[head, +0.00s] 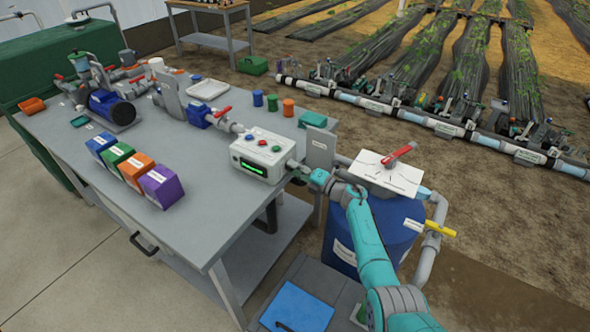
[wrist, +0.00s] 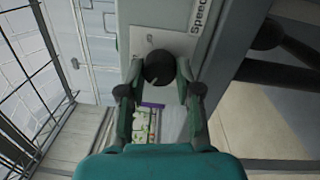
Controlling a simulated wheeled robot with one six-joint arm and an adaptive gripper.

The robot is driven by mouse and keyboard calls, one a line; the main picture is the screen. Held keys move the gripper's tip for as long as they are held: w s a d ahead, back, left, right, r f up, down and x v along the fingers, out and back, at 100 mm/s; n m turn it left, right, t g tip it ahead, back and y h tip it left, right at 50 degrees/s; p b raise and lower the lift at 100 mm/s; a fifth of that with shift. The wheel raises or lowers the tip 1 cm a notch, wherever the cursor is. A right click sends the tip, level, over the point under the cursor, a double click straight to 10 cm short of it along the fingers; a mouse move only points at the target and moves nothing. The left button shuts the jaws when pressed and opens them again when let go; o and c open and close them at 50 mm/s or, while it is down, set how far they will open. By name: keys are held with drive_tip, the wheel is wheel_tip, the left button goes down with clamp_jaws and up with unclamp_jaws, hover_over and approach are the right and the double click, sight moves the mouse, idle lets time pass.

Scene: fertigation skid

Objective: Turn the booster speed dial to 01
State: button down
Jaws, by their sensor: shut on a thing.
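The booster control box (head: 264,157) is a pale box on the right end of the grey bench. It has coloured buttons on top and a lit green display on its front, too small to read. In the wrist view, the black speed dial (wrist: 158,67) sits on a light panel of the box, beside the printed word "Speed" (wrist: 198,16). A pale mark shows on the dial's face. My gripper (wrist: 158,82) is shut on the dial, one finger on each side. In the head view my gripper (head: 308,173) is at the box's right side and hides the dial.
Blue, green, orange and purple boxes (head: 161,186) stand on the bench left of the control box. A grey upright plate (head: 320,150) and a blue drum (head: 380,235) with a red-handled valve (head: 400,153) on its top are close to my arm.

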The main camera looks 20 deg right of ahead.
drive_tip(key=shift+f, duration=0.1)
idle(0.3)
drive_tip(key=c, duration=0.8)
unclamp_jaws()
drive_tip(key=v, duration=1.2)
